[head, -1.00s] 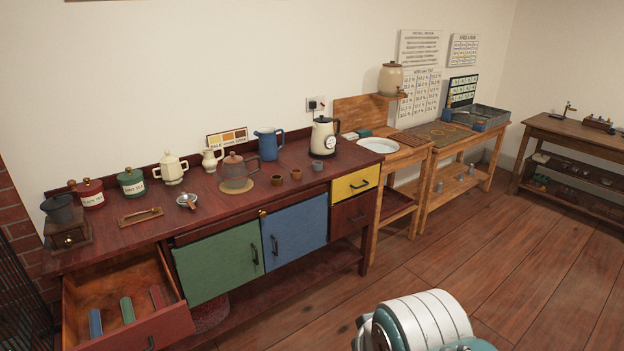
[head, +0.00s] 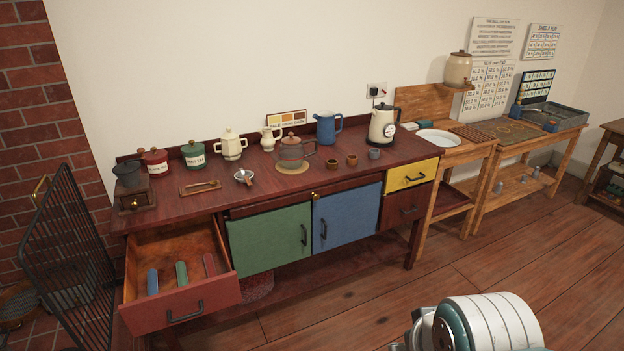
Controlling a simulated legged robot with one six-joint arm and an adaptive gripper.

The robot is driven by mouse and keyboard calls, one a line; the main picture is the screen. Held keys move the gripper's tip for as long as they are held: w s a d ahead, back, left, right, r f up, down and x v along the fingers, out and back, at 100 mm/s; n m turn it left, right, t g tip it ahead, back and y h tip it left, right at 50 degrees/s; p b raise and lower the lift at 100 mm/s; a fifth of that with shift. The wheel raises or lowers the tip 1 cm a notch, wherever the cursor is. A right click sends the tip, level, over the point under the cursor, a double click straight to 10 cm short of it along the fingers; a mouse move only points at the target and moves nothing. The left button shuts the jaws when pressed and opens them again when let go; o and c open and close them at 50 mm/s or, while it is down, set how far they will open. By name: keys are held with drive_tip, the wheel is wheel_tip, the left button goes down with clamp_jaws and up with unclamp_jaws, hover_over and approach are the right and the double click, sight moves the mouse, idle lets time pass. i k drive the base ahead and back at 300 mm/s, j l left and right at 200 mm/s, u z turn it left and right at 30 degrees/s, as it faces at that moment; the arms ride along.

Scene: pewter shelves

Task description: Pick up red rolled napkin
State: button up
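The red rolled napkin (head: 209,264) lies in the open drawer (head: 181,313) at the left end of the dark red counter. It is the rightmost of three rolls, near the drawer's right wall. A green roll (head: 181,273) lies to its left, and a blue roll (head: 152,281) lies further left. My arm shows as a white and teal part at the bottom right, well away from the drawer. My gripper itself is not in view.
The counter (head: 210,203) holds canisters, pots, jugs and a kettle (head: 383,125). Green (head: 270,240) and blue cabinet doors are closed right of the drawer. A black metal screen (head: 75,265) stands left of the drawer. Wooden floor in front is clear.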

sight(209, 264)
drive_tip(key=i+j+u, duration=0.2)
drive_tip(key=i+j, duration=0.15)
drive_tip(key=i+j+u, duration=0.15)
drive_tip(key=i+j, duration=0.15)
drive_tip(key=i+j+u, duration=0.2)
drive_tip(key=i, duration=0.3)
drive_tip(key=i+j+u, duration=0.2)
drive_tip(key=i, duration=0.25)
